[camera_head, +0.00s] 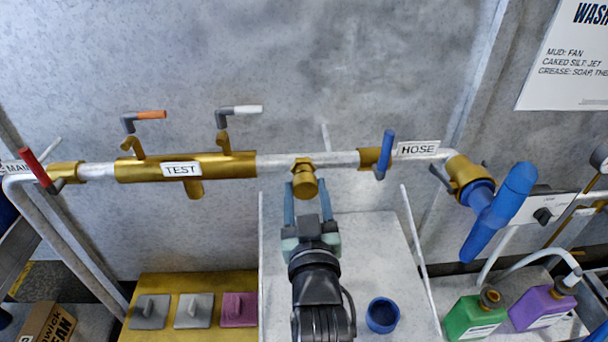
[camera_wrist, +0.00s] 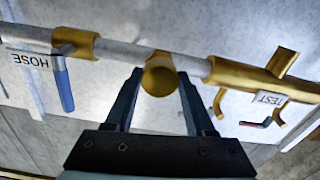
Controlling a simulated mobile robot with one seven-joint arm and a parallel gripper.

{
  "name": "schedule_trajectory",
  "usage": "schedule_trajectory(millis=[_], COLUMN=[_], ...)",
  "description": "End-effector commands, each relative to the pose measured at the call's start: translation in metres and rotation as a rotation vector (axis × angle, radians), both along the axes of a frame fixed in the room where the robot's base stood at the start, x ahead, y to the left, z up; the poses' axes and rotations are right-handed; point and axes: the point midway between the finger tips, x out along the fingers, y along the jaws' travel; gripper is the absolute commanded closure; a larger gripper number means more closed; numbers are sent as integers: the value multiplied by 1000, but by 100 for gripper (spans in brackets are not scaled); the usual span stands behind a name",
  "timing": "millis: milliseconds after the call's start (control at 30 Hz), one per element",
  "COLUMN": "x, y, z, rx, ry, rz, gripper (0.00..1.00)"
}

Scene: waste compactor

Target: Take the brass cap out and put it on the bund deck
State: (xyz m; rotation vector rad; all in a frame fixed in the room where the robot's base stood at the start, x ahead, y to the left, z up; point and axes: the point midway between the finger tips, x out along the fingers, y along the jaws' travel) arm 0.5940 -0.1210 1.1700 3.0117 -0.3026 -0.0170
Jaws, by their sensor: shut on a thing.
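The brass cap (camera_head: 306,187) is at the lower end of a brass tee on the pipe, between the TEST and HOSE labels. It also shows in the wrist view (camera_wrist: 159,80). My gripper (camera_head: 307,191) reaches up from below, with one blue-grey finger on each side of the cap. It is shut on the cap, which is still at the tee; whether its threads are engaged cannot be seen. A pale grey deck (camera_head: 372,240) with raised edges, likely the bund deck, lies below. My arm hides part of it.
A blue cup (camera_head: 382,315) stands on the pale deck, right of my arm. A brass-coloured shelf (camera_head: 165,285) with several pads is at left. Green (camera_head: 475,316) and purple (camera_head: 541,307) bottles are at right. A blue-handled valve (camera_head: 385,153) and a blue nozzle (camera_head: 500,210) flank the tee's right.

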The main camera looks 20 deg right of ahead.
Motion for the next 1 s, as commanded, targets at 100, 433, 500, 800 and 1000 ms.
schedule_trajectory(millis=[100,433,500,800,1000], x=[-5,-18,-21,-32,-35], y=[1,4,4,7,7], z=[1,1,1,1,1], rx=[0,0,0,0,0], ry=[-1,-2,-1,0,-1], rz=[0,0,0,0,0], gripper=[100,100,100,100,100])
